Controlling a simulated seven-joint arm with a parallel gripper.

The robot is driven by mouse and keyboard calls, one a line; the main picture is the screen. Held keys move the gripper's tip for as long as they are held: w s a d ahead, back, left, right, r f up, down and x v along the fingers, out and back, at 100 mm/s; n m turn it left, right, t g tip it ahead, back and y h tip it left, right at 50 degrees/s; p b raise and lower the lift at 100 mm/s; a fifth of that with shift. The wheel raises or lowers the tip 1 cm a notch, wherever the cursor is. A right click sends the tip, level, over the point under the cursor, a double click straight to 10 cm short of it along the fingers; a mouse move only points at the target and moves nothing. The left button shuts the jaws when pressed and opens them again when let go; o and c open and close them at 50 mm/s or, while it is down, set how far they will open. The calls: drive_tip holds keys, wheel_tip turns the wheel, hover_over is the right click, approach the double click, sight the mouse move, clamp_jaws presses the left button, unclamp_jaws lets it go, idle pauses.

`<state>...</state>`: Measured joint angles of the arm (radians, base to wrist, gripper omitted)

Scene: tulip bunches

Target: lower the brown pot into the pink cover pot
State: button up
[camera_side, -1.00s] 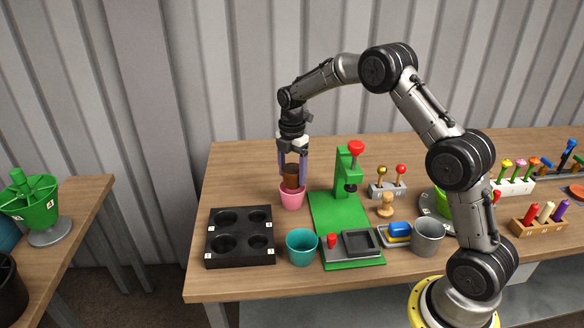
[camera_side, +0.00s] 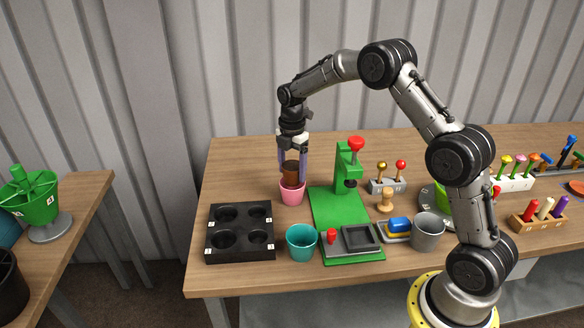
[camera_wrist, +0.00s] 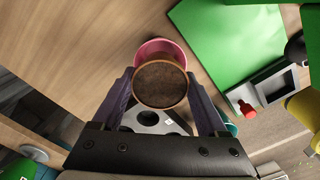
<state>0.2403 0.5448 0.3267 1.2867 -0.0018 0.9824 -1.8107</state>
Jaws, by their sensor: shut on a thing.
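The brown pot (camera_side: 291,174), filled with dark soil, is upright between the fingers of my gripper (camera_side: 292,165), which is shut on it. It also shows in the wrist view (camera_wrist: 160,86). The pink cover pot (camera_side: 292,195) stands on the table directly below. In the side view the brown pot's lower part meets the cover pot's rim; I cannot tell how far inside it is. In the wrist view the pink rim (camera_wrist: 158,45) shows beyond the brown pot's far edge; the rest is hidden behind it.
A black tray with round holes (camera_side: 240,250) lies front left of the cover pot. A teal pot (camera_side: 301,243) stands in front. A green press (camera_side: 345,175) with a red knob stands close on the right. The table behind the cover pot is clear.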

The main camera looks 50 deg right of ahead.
sight(292, 166)
drive_tip(key=shift+f, duration=1.05)
drive_tip(key=shift+r, duration=0.2)
drive_tip(key=o, duration=1.3)
drive_tip(key=shift+o, duration=0.2)
wheel_tip(292, 166, up, 14)
drive_tip(key=shift+a+f, duration=0.1)
